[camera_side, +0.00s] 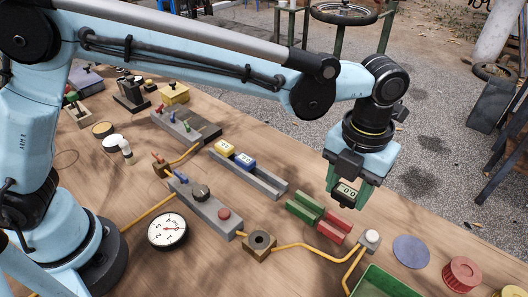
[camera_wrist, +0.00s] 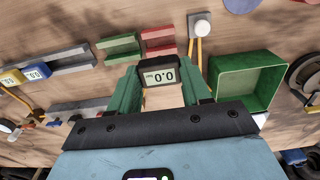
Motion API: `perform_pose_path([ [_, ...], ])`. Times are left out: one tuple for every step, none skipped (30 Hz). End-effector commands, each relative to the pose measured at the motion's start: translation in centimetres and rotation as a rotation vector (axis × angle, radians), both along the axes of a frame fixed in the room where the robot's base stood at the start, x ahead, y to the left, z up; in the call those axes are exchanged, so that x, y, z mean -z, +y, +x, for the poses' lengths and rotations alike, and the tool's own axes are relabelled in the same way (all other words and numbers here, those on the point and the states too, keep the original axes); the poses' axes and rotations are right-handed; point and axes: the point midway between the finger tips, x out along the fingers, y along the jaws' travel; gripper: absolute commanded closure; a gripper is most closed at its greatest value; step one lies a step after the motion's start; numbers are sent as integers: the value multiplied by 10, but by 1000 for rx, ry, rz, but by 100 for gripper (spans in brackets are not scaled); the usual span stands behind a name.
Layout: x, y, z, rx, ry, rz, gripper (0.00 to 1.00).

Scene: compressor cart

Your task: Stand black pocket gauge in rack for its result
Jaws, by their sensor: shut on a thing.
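The black pocket gauge (camera_side: 346,191) is between the green fingers of my gripper (camera_side: 347,197), held in the air above the table. Its display reads 0.0. In the wrist view the gauge (camera_wrist: 158,72) sits between both fingertips. A green rack section (camera_side: 303,208) and a red rack section (camera_side: 334,228) lie end to end on the table, just below and left of my gripper. Both sections look empty; they also show in the wrist view as green (camera_wrist: 119,47) and red (camera_wrist: 158,38), beyond the gauge.
A grey rack (camera_side: 262,180) holds a yellow gauge (camera_side: 224,147) and a blue gauge (camera_side: 245,161). A round dial (camera_side: 167,230) lies near the valve block (camera_side: 203,205). Yellow hose (camera_side: 305,246) runs to a white button (camera_side: 371,238). A green tray (camera_wrist: 246,82) stands at the right.

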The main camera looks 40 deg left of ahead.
Motion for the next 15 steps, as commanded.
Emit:
perform_pose_path([
  [5,0,0,0,0,0,87],
  [8,0,0,0,0,0,87],
  [11,0,0,0,0,0,87],
  [14,0,0,0,0,0,87],
  [17,0,0,0,0,0,87],
  [20,0,0,0,0,0,87],
  [23,0,0,0,0,0,87],
  [25,0,0,0,0,0,87],
  [28,0,0,0,0,0,87],
  [30,0,0,0,0,0,87],
  [32,0,0,0,0,0,87],
  [35,0,0,0,0,0,87],
  [36,0,0,0,0,0,87],
  [38,0,0,0,0,0,87],
  [39,0,0,0,0,0,87],
])
